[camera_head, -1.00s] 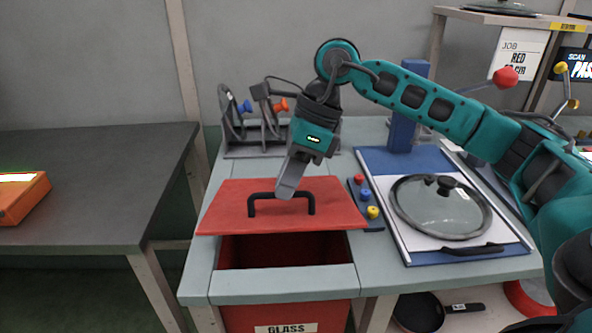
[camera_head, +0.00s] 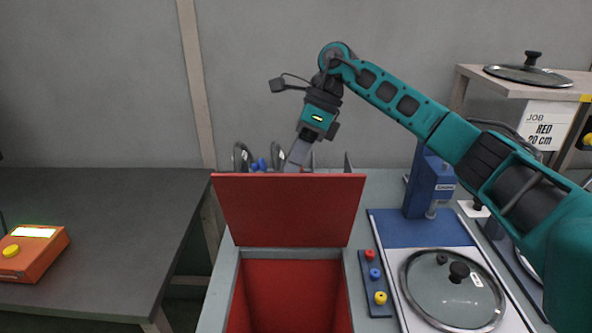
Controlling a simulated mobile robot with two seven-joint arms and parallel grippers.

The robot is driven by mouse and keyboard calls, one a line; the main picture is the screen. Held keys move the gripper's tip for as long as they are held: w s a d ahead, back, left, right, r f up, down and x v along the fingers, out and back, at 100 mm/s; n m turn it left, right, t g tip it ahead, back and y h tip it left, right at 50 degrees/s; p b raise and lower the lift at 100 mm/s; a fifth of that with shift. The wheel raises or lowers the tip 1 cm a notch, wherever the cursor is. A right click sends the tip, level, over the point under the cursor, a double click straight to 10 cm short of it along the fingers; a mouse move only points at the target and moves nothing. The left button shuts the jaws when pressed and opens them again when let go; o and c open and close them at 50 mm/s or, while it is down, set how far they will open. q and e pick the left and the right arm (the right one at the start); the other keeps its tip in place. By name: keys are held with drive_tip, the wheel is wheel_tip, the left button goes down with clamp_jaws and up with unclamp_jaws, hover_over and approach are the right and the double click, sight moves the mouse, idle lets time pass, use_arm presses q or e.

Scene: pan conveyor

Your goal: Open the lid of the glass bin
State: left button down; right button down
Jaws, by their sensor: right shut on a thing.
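The red lid (camera_head: 289,211) of the glass bin stands raised, close to upright, with its inner face towards me. The red bin (camera_head: 292,298) lies open below it, and its visible inside looks empty. My right gripper (camera_head: 298,156) reaches down behind the lid's top edge, shut on the lid's handle. The handle and the fingertips' hold are hidden behind the lid. My left gripper is not in view.
Right of the bin are a strip of coloured buttons (camera_head: 373,283) and a glass pan lid (camera_head: 453,288) on a board. A blue post (camera_head: 430,184) stands behind. An orange device (camera_head: 32,253) sits on the grey left table (camera_head: 110,230).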

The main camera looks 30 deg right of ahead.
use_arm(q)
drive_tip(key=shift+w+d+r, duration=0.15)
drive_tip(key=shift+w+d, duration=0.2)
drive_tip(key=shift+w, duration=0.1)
use_arm(e)
drive_tip(key=w+d+f, duration=0.3)
drive_tip(key=w+d, duration=0.2)
drive_tip(key=w, duration=0.3)
drive_tip(key=shift+w+d+f, duration=0.2)
drive_tip(key=shift+w+f, duration=0.1)
drive_tip(key=shift+w, duration=0.05)
drive_tip(key=shift+w+d, duration=0.1)
drive_tip(key=shift+w, duration=0.05)
idle(0.3)
drive_tip(key=c, duration=1.3)
unclamp_jaws()
drive_tip(key=shift+w, duration=0.15)
drive_tip(key=shift+o, duration=0.7)
drive_tip(key=shift+r, duration=0.15)
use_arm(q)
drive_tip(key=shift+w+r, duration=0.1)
use_arm(e)
drive_tip(key=shift+r, duration=0.1)
